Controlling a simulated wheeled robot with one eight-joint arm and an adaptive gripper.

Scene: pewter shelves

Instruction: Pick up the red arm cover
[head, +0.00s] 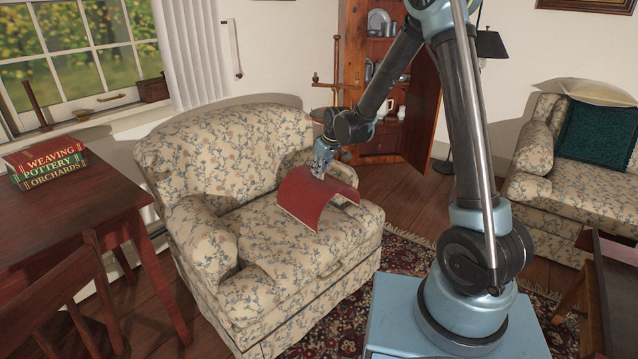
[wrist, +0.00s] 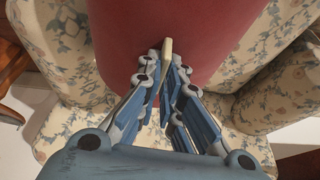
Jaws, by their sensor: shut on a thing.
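The red arm cover (head: 308,198) is a curved, arched sheet with a pale edge. It is in front of my gripper (head: 322,162), above the seat of the floral armchair (head: 225,150). In the wrist view the red cover (wrist: 170,25) fills the upper middle, and my gripper (wrist: 172,75) is shut on its pale edge. I cannot tell whether the cover still touches the chair. The underside of the cover is mostly hidden.
A red-brown table (head: 80,205) with stacked books (head: 45,165) stands at left, a chair in front of it. A floral sofa (head: 590,190) with a green cushion (head: 600,138) is at right. A wooden cabinet (head: 415,110) stands behind my arm. A patterned rug (head: 400,262) covers the floor.

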